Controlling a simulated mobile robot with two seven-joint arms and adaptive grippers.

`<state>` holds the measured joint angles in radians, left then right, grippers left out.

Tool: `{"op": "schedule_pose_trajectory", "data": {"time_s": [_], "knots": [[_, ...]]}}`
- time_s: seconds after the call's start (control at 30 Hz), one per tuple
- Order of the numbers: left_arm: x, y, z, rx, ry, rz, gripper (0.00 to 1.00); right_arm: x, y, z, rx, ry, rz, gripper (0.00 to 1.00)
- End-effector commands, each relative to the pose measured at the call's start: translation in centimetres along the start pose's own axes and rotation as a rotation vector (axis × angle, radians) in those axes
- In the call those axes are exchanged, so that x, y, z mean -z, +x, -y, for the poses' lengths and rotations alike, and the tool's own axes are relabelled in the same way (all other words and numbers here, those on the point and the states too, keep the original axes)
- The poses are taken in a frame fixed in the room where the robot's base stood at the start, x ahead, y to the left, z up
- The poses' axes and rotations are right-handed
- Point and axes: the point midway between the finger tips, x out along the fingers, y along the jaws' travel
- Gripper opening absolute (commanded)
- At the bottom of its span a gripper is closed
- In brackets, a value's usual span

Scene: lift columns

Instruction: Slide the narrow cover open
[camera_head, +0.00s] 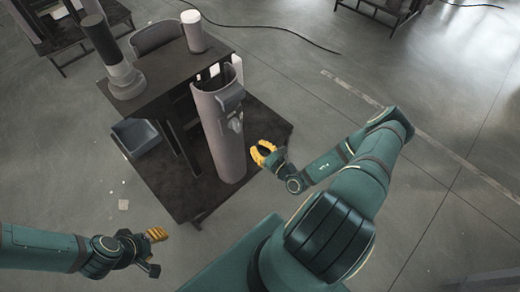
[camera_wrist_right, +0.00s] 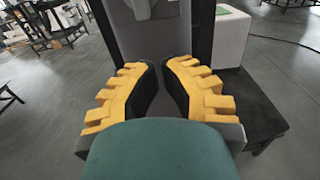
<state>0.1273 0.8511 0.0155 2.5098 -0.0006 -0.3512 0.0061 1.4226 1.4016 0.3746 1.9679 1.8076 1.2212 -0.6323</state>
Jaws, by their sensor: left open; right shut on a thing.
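A tall grey lift column (camera_head: 219,137) stands upright on a dark platform in the head view, with an open top and a bracket (camera_head: 232,98) on its upper front. Its dark grey face (camera_wrist_right: 156,36) fills the upper middle of the right wrist view. My right gripper (camera_head: 262,153) is just right of the column's lower part. In the right wrist view its yellow fingers (camera_wrist_right: 158,72) close in on the column face, shut on what I take to be the narrow cover; the held part is mostly hidden. My left gripper (camera_head: 158,238) is open and empty, low at left, away from the column.
A dark table (camera_head: 165,75) behind the column carries a dark cylinder (camera_head: 112,62) and a white-topped cylinder (camera_head: 194,31). A grey-blue bin (camera_head: 137,137) sits at the left. A white block (camera_wrist_right: 232,38) stands right of the column in the wrist view.

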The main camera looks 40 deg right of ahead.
Motion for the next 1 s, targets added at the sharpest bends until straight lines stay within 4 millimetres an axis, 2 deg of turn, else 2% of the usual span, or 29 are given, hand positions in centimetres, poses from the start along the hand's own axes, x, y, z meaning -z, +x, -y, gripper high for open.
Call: {"op": "schedule_pose_trajectory", "data": {"time_s": [0.1,0.3,0.5,0.7,1.0], "knots": [[-0.2,0.4,0.2,0.0,0.001,0.004,0.48,0.1,2.5,-0.1,-0.002,0.0,0.003,0.0],[-0.3,1.0,0.4,-0.001,0.002,0.007,0.48,0.1,6.3,-0.1,-0.002,0.001,0.003,0.0],[-0.3,1.6,0.6,-0.001,0.003,0.004,0.48,0.1,8.9,-0.1,-0.004,0.0,0.001,0.0],[-0.2,1.7,0.6,-0.001,0.003,0.002,0.48,0.0,10.0,-0.1,-0.002,0.001,0.0,0.0],[-0.2,1.7,0.6,-0.001,0.003,0.002,0.48,0.0,10.0,-0.1,-0.003,0.001,0.0,0.0]]}}
